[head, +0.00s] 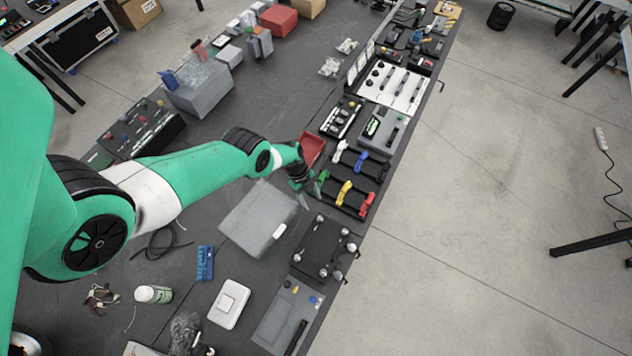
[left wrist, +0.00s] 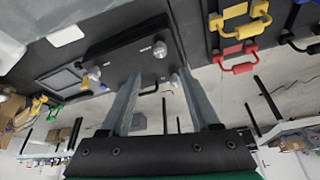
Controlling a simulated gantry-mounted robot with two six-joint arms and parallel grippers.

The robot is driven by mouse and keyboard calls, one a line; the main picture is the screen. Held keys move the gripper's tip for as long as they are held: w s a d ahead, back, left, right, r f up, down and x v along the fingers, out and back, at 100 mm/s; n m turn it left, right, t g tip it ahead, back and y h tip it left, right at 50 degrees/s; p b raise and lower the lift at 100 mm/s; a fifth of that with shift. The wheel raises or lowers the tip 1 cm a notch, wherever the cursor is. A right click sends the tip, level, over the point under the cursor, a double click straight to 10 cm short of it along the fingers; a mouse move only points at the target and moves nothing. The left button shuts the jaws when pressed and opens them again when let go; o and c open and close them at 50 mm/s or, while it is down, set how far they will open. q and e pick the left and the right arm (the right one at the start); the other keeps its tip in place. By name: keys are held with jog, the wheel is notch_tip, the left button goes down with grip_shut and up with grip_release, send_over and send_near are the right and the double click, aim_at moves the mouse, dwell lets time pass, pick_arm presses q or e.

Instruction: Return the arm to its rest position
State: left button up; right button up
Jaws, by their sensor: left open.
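My left arm, green and white, reaches in from the left in the head view. Its gripper (head: 307,186) is over the right part of the dark workbench (head: 262,98), beside a rack of coloured handles (head: 347,193) and past the corner of a grey case (head: 254,213). In the left wrist view, the two fingers of the left gripper (left wrist: 158,92) are spread apart with nothing held between them. A black box with silver knobs (left wrist: 128,58) shows beyond the fingers there. My right gripper does not show in either view.
A red tray (head: 312,147) lies just behind the gripper. The black box with silver knobs (head: 323,248) stands in front of it. Bare floor (head: 480,190) lies right of the bench.

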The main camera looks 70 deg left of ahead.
pick_arm(q)
jog(key=shift+a+r, duration=0.2)
jog(key=shift+r, duration=0.35)
jog(key=shift+s, duration=0.1)
